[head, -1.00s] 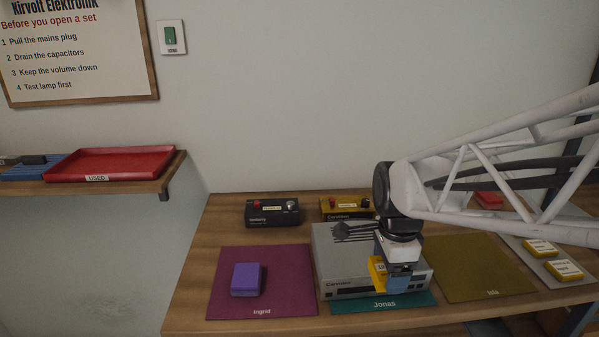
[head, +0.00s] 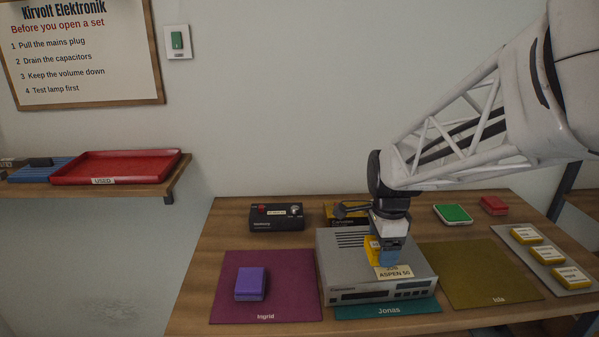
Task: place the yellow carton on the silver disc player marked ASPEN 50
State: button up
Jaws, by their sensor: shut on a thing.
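The silver disc player (head: 335,262) stands on the teal Jonas mat (head: 350,313), with a label reading ASPEN 50 on its top near the front right. My gripper (head: 390,258) points down over the player's top and is shut on the yellow carton (head: 373,248). The gripper hides much of the carton; its left part shows. The carton is just behind the label in the picture. I cannot tell whether it touches the player's top.
A purple box (head: 250,284) lies on the magenta Ingrid mat to the left. The olive Isla mat (head: 475,275) to the right is bare. Behind are a black device (head: 277,218) and a partly hidden yellow device (head: 342,222). Several yellow-and-white blocks lie on a grey strip at right.

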aim_at(374, 241)
jog(key=shift+w+d+f, duration=0.1)
jog(key=shift+w+f, duration=0.1)
jog(key=shift+w, duration=1.5)
jog(key=shift+w+d+f, duration=0.1)
jog(key=shift+w+f, duration=0.05)
jog(key=shift+w, duration=1.5)
jog(key=shift+f, duration=1.75)
jog(key=shift+f, duration=0.1)
jog(key=o, duration=0.9)
notch_tip(374, 241, up, 12)
jog(key=shift+r, duration=0.15)
jog(key=shift+s, duration=0.1)
